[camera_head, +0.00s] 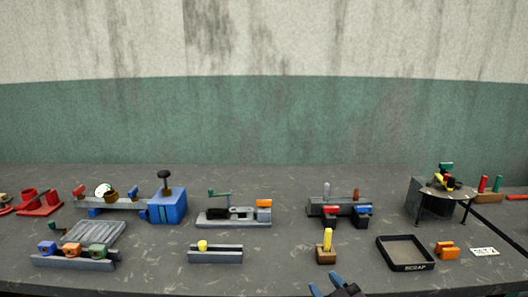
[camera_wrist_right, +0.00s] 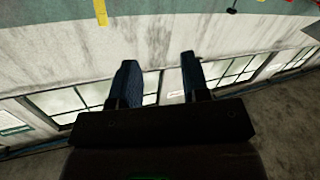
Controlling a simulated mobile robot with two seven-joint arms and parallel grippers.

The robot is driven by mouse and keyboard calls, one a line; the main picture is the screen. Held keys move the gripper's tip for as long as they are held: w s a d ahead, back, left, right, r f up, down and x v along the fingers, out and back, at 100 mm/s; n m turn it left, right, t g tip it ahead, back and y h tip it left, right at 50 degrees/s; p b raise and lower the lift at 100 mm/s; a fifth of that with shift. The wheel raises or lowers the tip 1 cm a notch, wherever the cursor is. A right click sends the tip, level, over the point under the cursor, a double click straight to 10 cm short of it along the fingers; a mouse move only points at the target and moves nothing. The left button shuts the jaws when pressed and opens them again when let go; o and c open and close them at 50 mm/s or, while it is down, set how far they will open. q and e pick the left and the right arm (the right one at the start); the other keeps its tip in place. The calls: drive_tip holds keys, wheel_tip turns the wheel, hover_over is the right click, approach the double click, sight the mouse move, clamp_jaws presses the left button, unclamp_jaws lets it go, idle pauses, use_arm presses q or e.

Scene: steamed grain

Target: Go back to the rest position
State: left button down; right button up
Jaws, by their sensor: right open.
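My right gripper (camera_head: 336,284) shows at the bottom edge of the head view, right of the middle. Only its blue fingertips and a bit of its dark body are in the picture. It is in front of the table's near edge, apart from the things on the table. In the right wrist view the two blue fingers of the same gripper (camera_wrist_right: 157,82) stand apart with nothing between them. My left gripper is in neither view.
A long dark table (camera_head: 290,262) carries several fixtures. Nearest the right gripper are a wooden block with a yellow peg (camera_head: 326,250) and a black SCRAP tray (camera_head: 405,266). A blue box (camera_head: 168,206) stands at the left.

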drive_tip(key=s+d+f+m+g+h, duration=0.2)
drive_tip(key=s+d+f+m+h, duration=0.1)
drive_tip(key=s+d+f, duration=0.4)
drive_tip(key=s+d+f+m+g+h, duration=0.2)
drive_tip(key=s+d+f, duration=0.5)
drive_tip(key=s+f, duration=0.7)
drive_tip(key=s+m+g, duration=0.1)
drive_tip(key=s, duration=0.3)
drive_tip(key=shift+g+h, duration=0.3)
drive_tip(key=shift+h, duration=0.1)
drive_tip(key=shift+f, duration=0.1)
